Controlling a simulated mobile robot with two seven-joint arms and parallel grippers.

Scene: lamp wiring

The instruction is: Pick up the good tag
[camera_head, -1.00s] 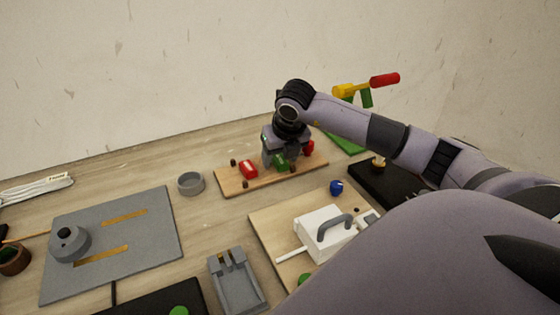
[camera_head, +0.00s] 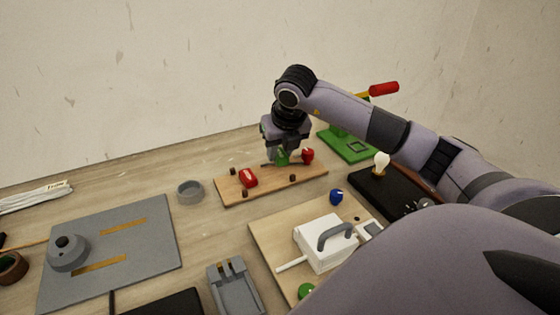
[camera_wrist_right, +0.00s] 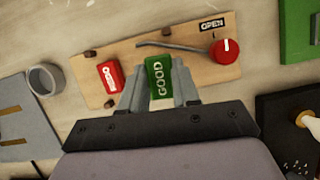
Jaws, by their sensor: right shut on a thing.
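The green tag (camera_wrist_right: 158,80) reads GOOD in the right wrist view and sits between the fingers of my right gripper (camera_wrist_right: 157,88). In the head view the green tag (camera_head: 282,157) shows under my right gripper (camera_head: 283,155), above the wooden board (camera_head: 232,195). The right gripper is shut on it. A red tag (camera_head: 248,177) with white lettering lies on the board to the left; it also shows in the right wrist view (camera_wrist_right: 109,76). My left gripper is not in view.
A red knob (camera_head: 308,156) and a thin lever stand at the board's right end, beside an OPEN label (camera_wrist_right: 212,24). A grey ring cup (camera_head: 190,190) stands left of the board. A green fixture (camera_head: 350,146) and a bulb (camera_head: 381,160) are to the right.

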